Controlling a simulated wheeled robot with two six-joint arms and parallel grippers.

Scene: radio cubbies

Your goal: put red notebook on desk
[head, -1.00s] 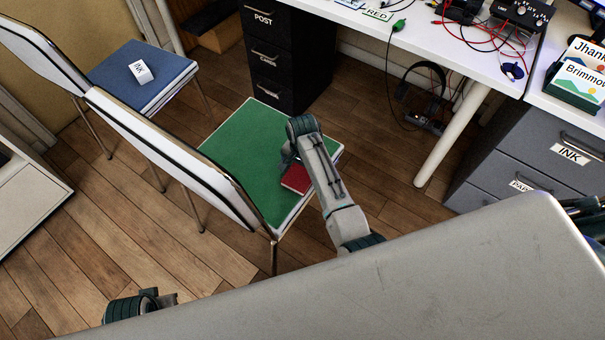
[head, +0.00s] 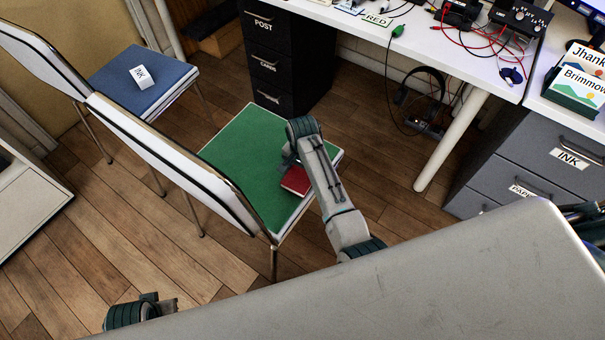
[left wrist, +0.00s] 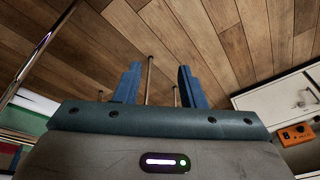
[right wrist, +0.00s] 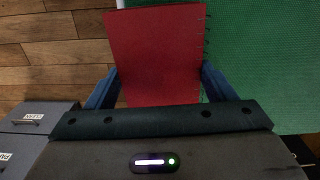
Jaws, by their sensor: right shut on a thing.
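The red notebook (head: 295,181) is at the right edge of the green chair seat (head: 243,150) in the head view. My right gripper (head: 289,160) is shut on it; the arm hides part of the notebook. In the right wrist view the notebook (right wrist: 158,50) lies between the two fingers, its ring-bound edge beside the green seat. I cannot tell whether it still touches the seat. The white desk (head: 440,42) stands at the upper right. My left gripper (left wrist: 160,88) is open and empty above the wooden floor; it shows partly at the bottom left of the head view.
A blue chair seat (head: 125,85) holds a white INK box (head: 143,77). Cables, dark devices and a RED label (head: 377,19) occupy the desk. Black drawers (head: 275,65) and grey drawers (head: 545,160) flank the space under it. A white desk leg (head: 452,140) stands between.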

